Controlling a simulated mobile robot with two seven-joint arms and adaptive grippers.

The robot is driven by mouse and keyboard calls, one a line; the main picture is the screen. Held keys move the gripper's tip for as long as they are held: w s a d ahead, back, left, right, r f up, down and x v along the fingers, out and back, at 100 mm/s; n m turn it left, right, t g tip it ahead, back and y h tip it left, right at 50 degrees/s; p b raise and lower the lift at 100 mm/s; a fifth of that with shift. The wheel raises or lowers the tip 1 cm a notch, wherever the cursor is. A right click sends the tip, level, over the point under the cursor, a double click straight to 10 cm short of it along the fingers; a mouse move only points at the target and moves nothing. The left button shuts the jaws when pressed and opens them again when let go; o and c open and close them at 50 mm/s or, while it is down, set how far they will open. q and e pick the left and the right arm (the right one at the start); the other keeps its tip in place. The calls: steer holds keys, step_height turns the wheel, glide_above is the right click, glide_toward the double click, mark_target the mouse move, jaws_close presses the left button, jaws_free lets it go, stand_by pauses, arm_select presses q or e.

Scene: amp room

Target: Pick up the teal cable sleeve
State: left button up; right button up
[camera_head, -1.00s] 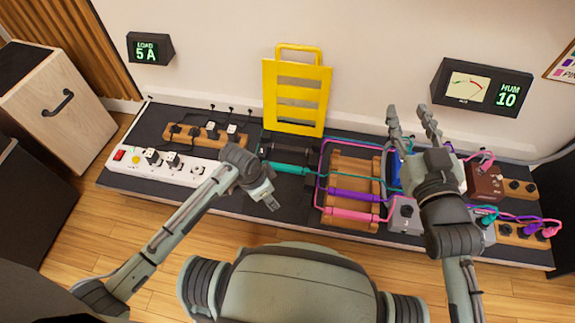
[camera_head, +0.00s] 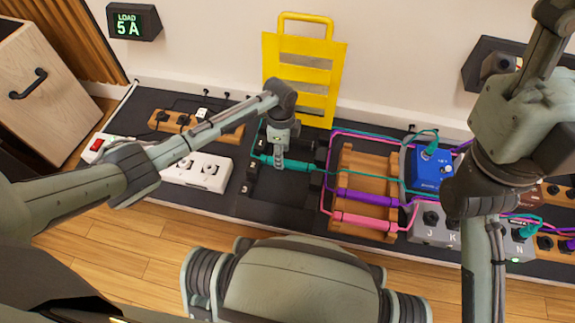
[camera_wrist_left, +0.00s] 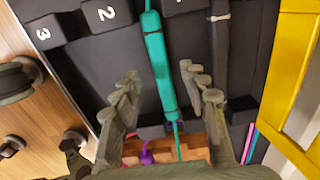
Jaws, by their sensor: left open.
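The teal cable sleeve (camera_head: 296,166) lies in a black numbered rack (camera_head: 285,208) on the dark platform, with a thin teal cable running from its end. In the left wrist view the sleeve (camera_wrist_left: 157,62) runs lengthwise between the fingers. My left gripper (camera_head: 279,160) points down over the sleeve. In the left wrist view the left gripper (camera_wrist_left: 160,88) is open, with one finger on each side of the sleeve and visible room between; contact cannot be told. My right arm rises at the right edge; its fingers are out of the picture.
A yellow slatted stand (camera_head: 302,75) rises behind the rack. To the right is a wooden rack (camera_head: 365,165) with a purple sleeve (camera_head: 367,197) and a pink sleeve (camera_head: 363,221). A blue pedal box (camera_head: 430,168) stands beyond.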

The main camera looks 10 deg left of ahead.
mark_target(287, 164)
arm_select(q)
step_height(287, 164, down, 3)
steer(key=shift+r+b, duration=0.1)
steer(key=shift+b, duration=0.3)
jaws_close()
